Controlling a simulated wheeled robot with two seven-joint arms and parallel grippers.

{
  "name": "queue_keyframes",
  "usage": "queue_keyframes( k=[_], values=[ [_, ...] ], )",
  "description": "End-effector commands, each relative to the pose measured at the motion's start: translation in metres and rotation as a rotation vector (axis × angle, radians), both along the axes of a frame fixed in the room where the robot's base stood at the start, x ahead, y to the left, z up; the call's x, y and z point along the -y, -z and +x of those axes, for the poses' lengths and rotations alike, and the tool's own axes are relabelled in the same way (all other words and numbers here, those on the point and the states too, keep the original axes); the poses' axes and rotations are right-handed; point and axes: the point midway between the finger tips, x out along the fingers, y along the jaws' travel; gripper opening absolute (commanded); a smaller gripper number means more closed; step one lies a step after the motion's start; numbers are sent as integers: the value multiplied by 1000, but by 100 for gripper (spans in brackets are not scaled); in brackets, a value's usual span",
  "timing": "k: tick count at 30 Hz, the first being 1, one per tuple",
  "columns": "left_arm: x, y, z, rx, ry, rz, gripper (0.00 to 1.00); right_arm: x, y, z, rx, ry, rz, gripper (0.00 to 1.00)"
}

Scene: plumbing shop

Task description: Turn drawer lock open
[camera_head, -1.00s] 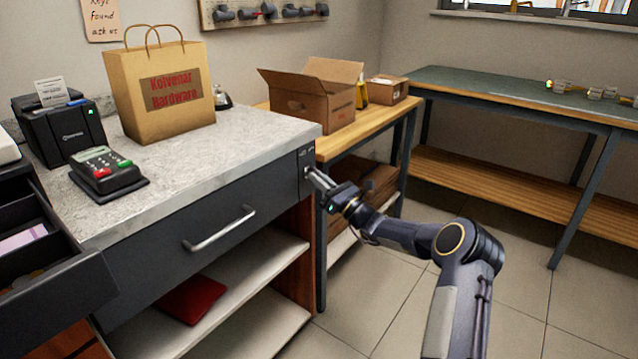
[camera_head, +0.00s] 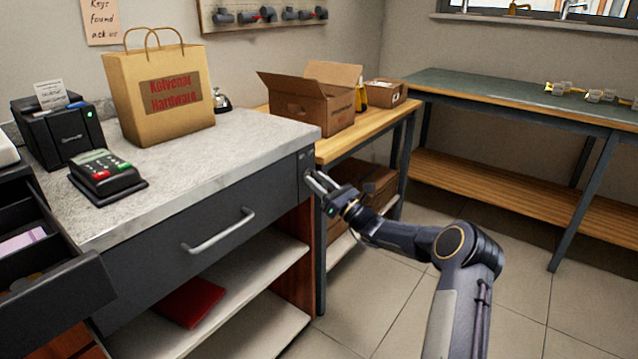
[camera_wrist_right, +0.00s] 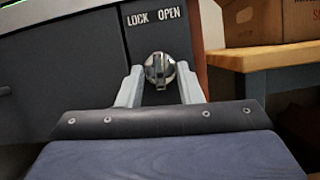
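The drawer lock knob (camera_wrist_right: 160,71) is round and silvery, with a dark raised grip across its middle that stands close to upright. It sits on a dark panel below the white words LOCK and OPEN (camera_wrist_right: 154,16). My right gripper (camera_head: 315,181) is at the counter's right front corner, facing this panel. In the right wrist view its two pale fingers stand apart, one on each side of the knob; I cannot tell whether they touch it. In the head view the knob is too small to make out. The dark drawer (camera_head: 190,247) with its silver handle is shut. My left gripper is out of view.
A wooden table (camera_head: 365,135) with an open cardboard box (camera_head: 318,110) stands right behind the counter corner. An open cash drawer (camera_head: 55,285) juts out at left. A paper bag (camera_head: 155,95) and card terminal (camera_head: 105,175) stand on the counter. The floor at right is clear.

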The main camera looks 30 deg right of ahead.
Motion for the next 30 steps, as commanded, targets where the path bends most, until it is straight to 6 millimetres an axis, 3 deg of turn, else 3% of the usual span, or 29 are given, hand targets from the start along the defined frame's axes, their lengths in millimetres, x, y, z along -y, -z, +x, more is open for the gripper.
queue_keyframes(
  k=[15,30],
  values=[
    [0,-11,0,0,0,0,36,23,27,-61,-2,2,0,33],
    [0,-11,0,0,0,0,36,25,30,-68,-1,1,0,33]
  ],
)
